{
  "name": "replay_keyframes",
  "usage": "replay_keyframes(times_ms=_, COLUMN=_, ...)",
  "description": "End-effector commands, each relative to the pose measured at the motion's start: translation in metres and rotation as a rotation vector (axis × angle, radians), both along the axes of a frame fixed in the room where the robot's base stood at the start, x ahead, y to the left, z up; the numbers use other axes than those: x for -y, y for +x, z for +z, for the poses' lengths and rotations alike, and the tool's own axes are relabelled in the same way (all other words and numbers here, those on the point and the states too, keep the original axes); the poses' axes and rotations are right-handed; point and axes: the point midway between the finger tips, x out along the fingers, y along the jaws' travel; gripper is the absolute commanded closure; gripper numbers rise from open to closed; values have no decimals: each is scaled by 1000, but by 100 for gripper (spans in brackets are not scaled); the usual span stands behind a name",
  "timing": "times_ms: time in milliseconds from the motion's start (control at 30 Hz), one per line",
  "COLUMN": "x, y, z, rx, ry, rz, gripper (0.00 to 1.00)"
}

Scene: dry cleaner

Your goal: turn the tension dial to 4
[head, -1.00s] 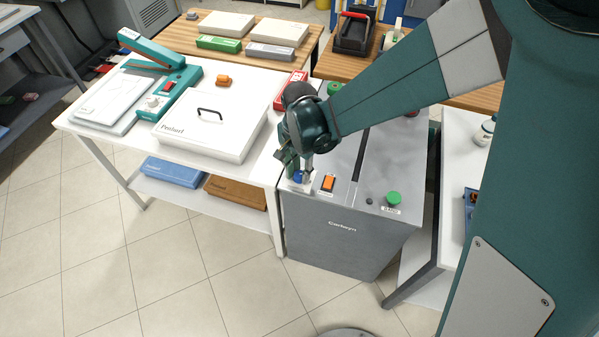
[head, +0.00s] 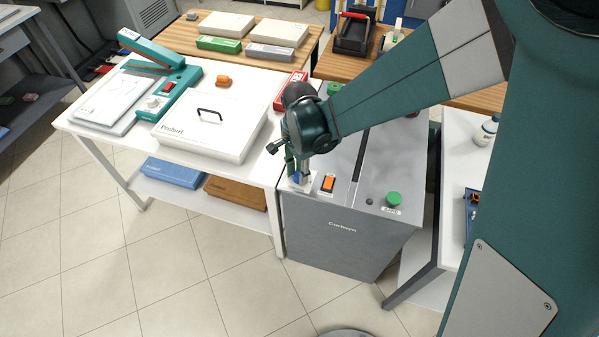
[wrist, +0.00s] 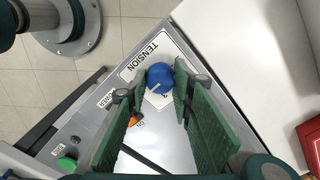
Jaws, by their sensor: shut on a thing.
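The blue tension dial (wrist: 159,76) sits on a white label plate marked TENSION (wrist: 152,49) on top of the grey Corbeyn machine (head: 335,232). In the wrist view a white pointer line shows on the dial's edge, toward the lower left. The scale numbers are mostly hidden or too small to read. My gripper (wrist: 160,80) has its green fingers on both sides of the dial and is shut on it. In the head view my gripper (head: 299,170) points down at the machine's front left corner and hides most of the dial.
An orange rocker switch (head: 328,184) is just right of the dial. A green button (head: 393,199) is at the machine's front right. A long dark slot (head: 361,154) crosses the top. A white table with a lidded white box (head: 211,128) stands close on the left.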

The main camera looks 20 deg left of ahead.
Motion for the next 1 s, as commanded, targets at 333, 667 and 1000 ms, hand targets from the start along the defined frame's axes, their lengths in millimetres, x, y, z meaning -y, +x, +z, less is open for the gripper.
replay_keyframes(times_ms=333, x=0, y=0, z=0, rx=0, ry=0, rz=1, gripper=61)
replay_keyframes(times_ms=667, x=0, y=0, z=3, rx=0, ry=0, rz=1, gripper=61)
replay_keyframes(times_ms=1000, x=0, y=0, z=29, rx=0, ry=0, rz=1, gripper=61)
